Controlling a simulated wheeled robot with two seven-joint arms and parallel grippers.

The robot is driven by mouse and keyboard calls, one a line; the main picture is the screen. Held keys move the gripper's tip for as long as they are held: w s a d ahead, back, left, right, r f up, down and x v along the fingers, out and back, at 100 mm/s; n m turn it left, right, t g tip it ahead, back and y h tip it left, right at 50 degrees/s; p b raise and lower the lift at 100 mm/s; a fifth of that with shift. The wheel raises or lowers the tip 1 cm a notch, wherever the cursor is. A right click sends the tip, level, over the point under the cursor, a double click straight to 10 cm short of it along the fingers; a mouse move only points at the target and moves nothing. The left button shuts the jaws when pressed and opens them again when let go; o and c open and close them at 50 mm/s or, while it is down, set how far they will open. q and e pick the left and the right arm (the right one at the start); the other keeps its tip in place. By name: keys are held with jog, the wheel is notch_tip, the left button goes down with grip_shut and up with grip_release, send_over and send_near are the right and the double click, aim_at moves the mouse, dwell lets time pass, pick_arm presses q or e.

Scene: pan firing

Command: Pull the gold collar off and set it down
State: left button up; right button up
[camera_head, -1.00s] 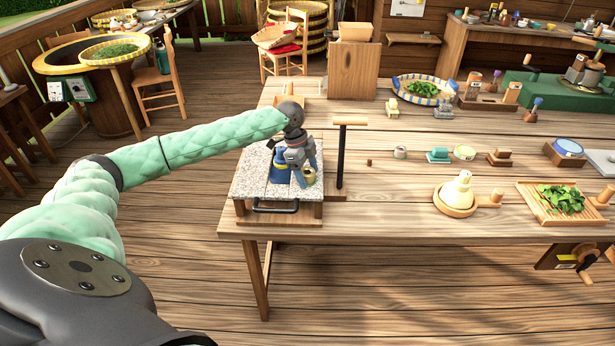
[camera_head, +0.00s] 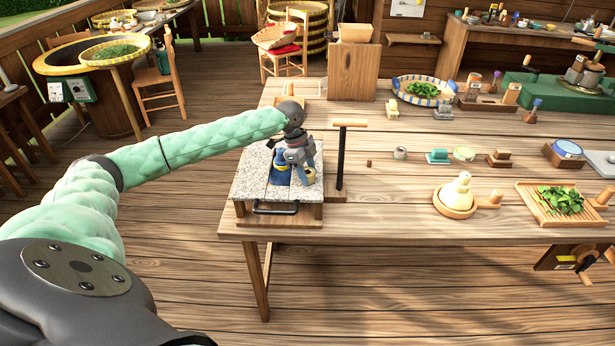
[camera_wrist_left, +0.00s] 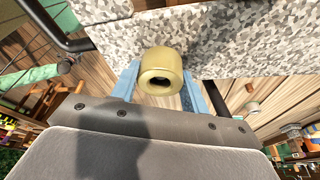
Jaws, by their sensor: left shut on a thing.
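The gold collar (camera_wrist_left: 161,70) is a short, rounded brass-coloured ring with a dark hole, seen in the left wrist view between two pale blue fingers. My left gripper (camera_wrist_left: 163,82) is shut on the collar. In the head view my left gripper (camera_head: 306,170) hangs over the stand and partly hides it. I cannot tell whether the collar still touches what lies behind it. My right gripper is in neither view.

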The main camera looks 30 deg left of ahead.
pick_arm(q)
jog(key=shift+r+p, duration=1.7)
jog(key=shift+r, duration=0.3)
jog(key=shift+r+p, duration=1.75)
jog(key=shift+r, duration=0.2)
